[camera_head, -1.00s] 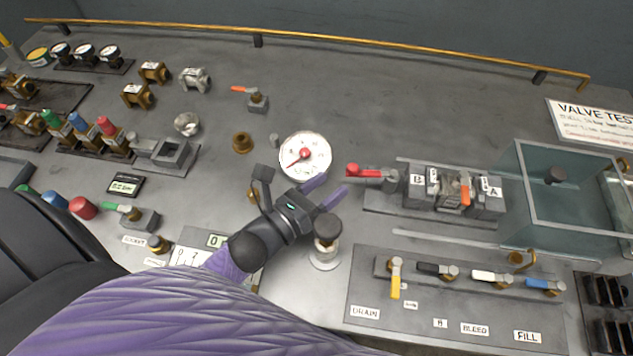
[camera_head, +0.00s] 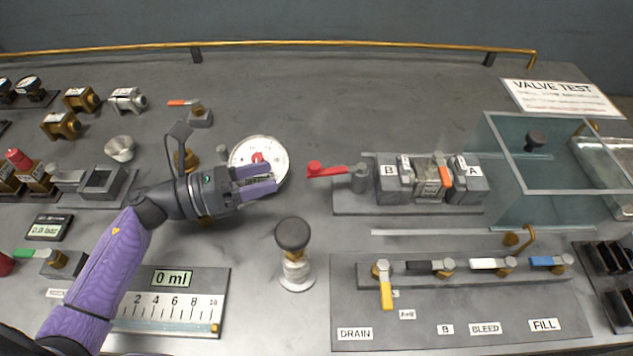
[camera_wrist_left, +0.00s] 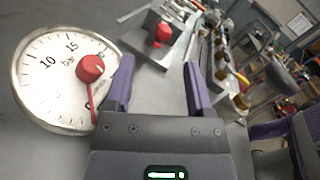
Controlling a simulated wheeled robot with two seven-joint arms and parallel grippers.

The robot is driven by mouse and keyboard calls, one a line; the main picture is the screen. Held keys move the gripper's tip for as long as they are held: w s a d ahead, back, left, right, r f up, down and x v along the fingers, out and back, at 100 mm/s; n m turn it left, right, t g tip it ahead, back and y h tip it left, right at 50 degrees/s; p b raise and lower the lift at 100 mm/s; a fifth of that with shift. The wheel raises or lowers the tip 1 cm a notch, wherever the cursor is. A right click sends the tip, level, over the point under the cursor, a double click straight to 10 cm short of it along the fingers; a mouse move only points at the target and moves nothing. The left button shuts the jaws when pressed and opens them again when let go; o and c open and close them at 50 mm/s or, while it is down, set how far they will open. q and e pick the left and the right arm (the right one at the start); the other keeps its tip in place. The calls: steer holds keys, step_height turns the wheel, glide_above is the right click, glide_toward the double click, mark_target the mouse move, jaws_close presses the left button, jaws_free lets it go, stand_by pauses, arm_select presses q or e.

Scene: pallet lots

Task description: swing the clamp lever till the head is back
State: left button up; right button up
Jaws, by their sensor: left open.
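The clamp lever, with a red handle (camera_head: 327,170), points left from a grey post (camera_head: 359,178) at the left end of the clamp bed. Beside the post stand block B (camera_head: 388,184), a middle valve body with an orange lever (camera_head: 441,172), and block A (camera_head: 474,184). My left gripper (camera_head: 273,177) is open and empty, its purple fingers pointing right over the dial gauge's edge, a short gap left of the red handle. In the left wrist view, the red handle (camera_wrist_left: 162,35) shows ahead between the open fingers (camera_wrist_left: 158,63). My right gripper is not in view.
The white dial gauge (camera_head: 258,155) lies by the fingers. A dark-knobbed plunger (camera_head: 293,236) stands below right of them. A valve panel (camera_head: 350,300) with coloured levers lies in front. A clear tank (camera_head: 500,195) stands at right. Bare bench lies behind the lever.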

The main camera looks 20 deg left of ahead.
mark_target(308, 170)
arm_select(q)
steer(key=shift+w+d+f, duration=0.1)
steer(key=shift+d+f, duration=0.1)
steer(key=shift+d, duration=0.05)
steer(key=x, duration=0.9)
steer(key=shift+w+d+f, duration=0.1)
steer(key=shift+d+f, duration=0.1)
steer(key=shift+f, duration=0.05)
